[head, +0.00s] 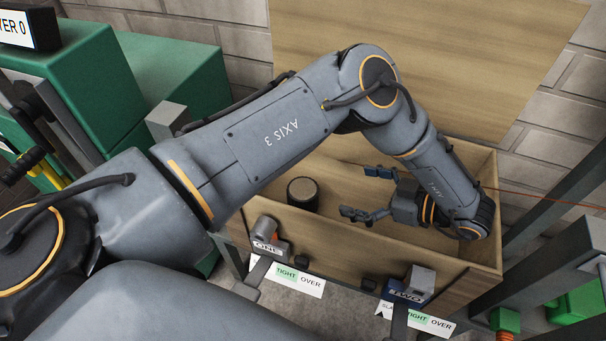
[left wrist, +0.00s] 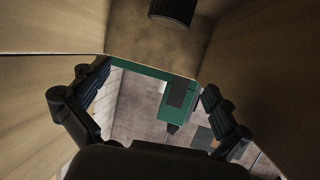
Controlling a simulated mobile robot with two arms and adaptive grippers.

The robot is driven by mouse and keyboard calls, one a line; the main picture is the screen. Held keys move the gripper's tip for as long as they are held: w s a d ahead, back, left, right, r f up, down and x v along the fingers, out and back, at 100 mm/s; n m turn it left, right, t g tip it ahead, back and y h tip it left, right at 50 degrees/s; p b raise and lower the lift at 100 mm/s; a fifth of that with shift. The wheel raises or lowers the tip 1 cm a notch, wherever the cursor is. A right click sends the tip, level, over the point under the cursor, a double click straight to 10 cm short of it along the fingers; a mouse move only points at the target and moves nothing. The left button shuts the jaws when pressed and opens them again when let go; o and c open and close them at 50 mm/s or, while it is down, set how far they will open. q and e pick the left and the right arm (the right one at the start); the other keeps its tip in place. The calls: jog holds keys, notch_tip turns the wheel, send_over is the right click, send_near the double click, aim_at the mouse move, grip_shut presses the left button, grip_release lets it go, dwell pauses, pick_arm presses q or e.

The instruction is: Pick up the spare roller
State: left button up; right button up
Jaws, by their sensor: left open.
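The spare roller (head: 303,193), a short dark cylinder with a brownish top, stands upright in a wooden bin (head: 330,235) near its left end. At the top edge of the left wrist view, part of a dark ribbed cylinder (left wrist: 173,10) shows; it looks like the same roller. My left gripper (head: 364,192) is over the bin, to the right of the roller, with its fingers pointing left towards it. Its fingers are spread and empty in the left wrist view (left wrist: 152,88), with a gap between them and the roller. My right gripper is not in view.
Two clamp-like fittings, marked ONE (head: 268,240) and TWO (head: 410,288), stand at the bin's front with TIGHT/OVER scale plates. A wooden backboard (head: 480,50) rises behind the bin. Green machinery (head: 170,75) is at left, grey metal framing (head: 550,215) at right.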

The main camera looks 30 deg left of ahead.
pick_arm(q)
jog(key=b, duration=0.4)
send_near(318, 196)
jog(key=shift+a+f, duration=0.1)
jog(key=shift+a, duration=0.3)
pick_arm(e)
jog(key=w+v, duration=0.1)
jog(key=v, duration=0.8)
pick_arm(q)
jog(key=b+x, duration=0.1)
jog(key=x, duration=0.6)
jog(key=shift+a, duration=0.1)
jog(key=shift+x, duration=0.9)
jog(key=x, duration=0.3)
jog(key=b+x, duration=0.1)
jog(key=shift+s+a, duration=0.15)
jog(key=shift+s, duration=0.1)
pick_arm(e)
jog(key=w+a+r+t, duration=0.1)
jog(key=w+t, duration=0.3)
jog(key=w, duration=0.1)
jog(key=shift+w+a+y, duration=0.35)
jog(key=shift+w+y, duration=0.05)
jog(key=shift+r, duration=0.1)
pick_arm(q)
jog(key=c, duration=1.8)
jog(key=shift+c, duration=0.5)
